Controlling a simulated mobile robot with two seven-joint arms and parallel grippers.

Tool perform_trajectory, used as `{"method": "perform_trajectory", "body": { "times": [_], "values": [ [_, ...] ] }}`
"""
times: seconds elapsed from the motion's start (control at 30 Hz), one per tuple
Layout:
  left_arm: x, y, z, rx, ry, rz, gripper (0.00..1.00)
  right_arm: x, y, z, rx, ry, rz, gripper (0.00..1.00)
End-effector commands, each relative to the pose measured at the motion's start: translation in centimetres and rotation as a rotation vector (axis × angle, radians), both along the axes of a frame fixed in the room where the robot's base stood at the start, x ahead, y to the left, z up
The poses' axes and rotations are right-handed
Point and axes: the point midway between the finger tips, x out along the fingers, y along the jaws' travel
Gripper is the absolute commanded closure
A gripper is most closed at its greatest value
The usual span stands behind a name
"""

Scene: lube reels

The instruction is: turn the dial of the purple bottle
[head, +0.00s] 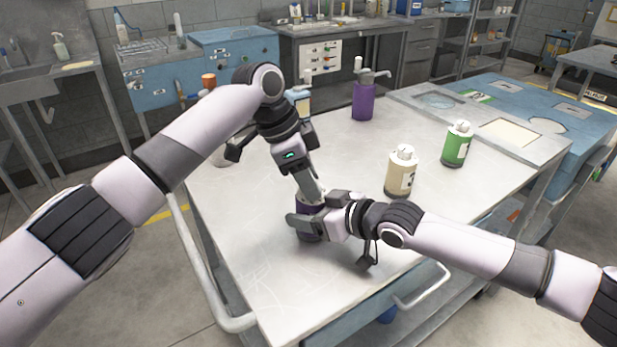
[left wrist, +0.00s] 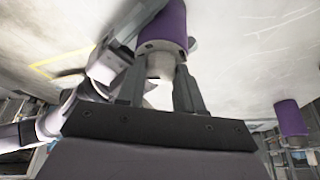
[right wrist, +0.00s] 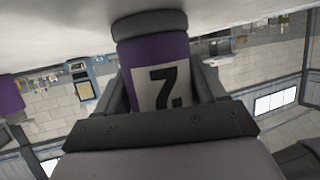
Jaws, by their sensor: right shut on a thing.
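The purple bottle (head: 305,228) stands upright on the cart's metal top, mostly hidden behind my grippers. My right gripper (head: 308,222) is shut around its body from the side. In the right wrist view the bottle (right wrist: 140,65), with a numbered white label, sits between the fingers. My left gripper (head: 312,196) points down from above at the bottle's top. In the left wrist view its fingers (left wrist: 160,80) stand apart on either side of the pale dial (left wrist: 160,66), with a small gap showing; the dial is not clearly visible in the head view.
A cream bottle (head: 401,172) and a green bottle (head: 457,145) stand right of my grippers. A purple pump bottle (head: 363,100) stands at the back. The front left of the cart top (head: 240,250) is clear.

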Motion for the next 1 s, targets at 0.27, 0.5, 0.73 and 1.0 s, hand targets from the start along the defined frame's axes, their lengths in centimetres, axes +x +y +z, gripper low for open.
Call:
{"method": "perform_trajectory", "body": {
  "times": [0.27,0.5,0.73,1.0],
  "values": [
    [-0.16,-0.13,0.04,-0.003,0.0,0.066,0.95,-0.01,-0.03,-0.11,-0.001,0.002,0.0,0.71],
    [-0.17,-0.1,0.1,-0.001,-0.001,0.144,0.95,0.0,-0.04,-0.11,-0.001,0.002,-0.001,0.71],
    [-0.16,-0.11,0.14,-0.001,-0.001,0.144,0.95,0.01,-0.05,-0.11,-0.002,0.002,-0.001,0.71],
    [-0.14,-0.09,0.11,-0.001,-0.001,0.144,0.53,0.01,-0.05,-0.11,-0.002,0.002,-0.001,0.71]
  ]
}}
